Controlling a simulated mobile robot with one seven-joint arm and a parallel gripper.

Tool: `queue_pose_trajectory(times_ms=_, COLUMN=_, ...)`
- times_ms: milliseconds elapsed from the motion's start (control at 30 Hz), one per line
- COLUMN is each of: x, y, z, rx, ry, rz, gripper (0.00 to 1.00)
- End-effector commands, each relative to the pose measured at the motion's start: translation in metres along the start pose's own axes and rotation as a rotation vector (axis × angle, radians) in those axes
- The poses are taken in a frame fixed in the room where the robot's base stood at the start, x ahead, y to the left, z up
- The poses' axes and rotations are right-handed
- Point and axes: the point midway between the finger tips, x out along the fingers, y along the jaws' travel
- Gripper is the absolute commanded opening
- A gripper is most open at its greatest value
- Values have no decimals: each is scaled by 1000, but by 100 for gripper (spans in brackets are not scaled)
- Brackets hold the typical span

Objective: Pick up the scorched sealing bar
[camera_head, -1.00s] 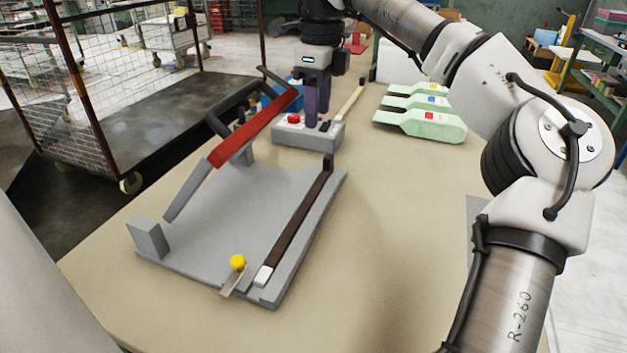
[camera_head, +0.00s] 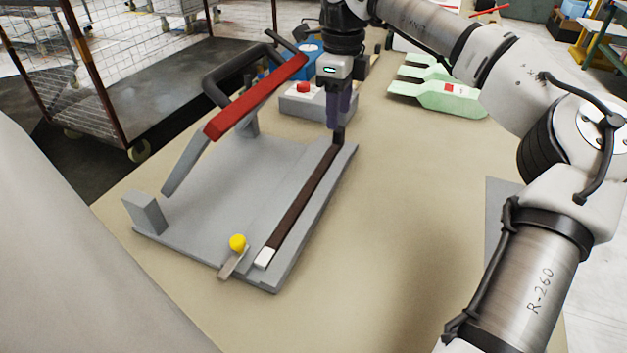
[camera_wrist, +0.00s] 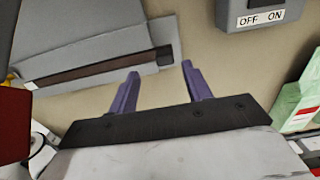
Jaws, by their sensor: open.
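The scorched sealing bar (camera_head: 302,201) is a long dark brown strip lying along the right side of the grey press bed (camera_head: 227,195). Its near end has a white block (camera_head: 265,258), its far end a dark upright block (camera_head: 339,139). It also shows in the wrist view (camera_wrist: 95,68), beyond the fingertips. My gripper (camera_head: 335,125) points down with purple fingers near the far end block. In the wrist view the fingers (camera_wrist: 160,72) are apart with nothing between them. Whether a finger touches the end block I cannot tell.
The press's red raised arm (camera_head: 255,97) with a black handle (camera_head: 222,84) stands left of my gripper. A yellow-knobbed lever (camera_head: 237,243) is at the front. An OFF/ON control box (camera_wrist: 262,12) sits behind. Pale green pieces (camera_head: 440,95) lie at the back right.

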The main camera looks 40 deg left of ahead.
Motion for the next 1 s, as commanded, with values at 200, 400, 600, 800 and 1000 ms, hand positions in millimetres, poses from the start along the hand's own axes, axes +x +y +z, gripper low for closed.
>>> queue_pose_trajectory(times_ms=200, x=28, y=-7, z=0, rx=0, ry=1, rz=3, gripper=49)
queue_pose_trajectory(times_ms=400, x=49, y=-7, z=0, rx=-1, ry=0, rz=1, gripper=49)
queue_pose_trajectory(times_ms=600, x=49, y=-7, z=0, rx=0, ry=0, rz=1, gripper=46)
queue_pose_trajectory(times_ms=800, x=49, y=-6, z=0, rx=-1, ry=0, rz=1, gripper=20)
queue_pose_trajectory(times_ms=1000, x=49, y=-6, z=0, rx=-1, ry=0, rz=1, gripper=0)
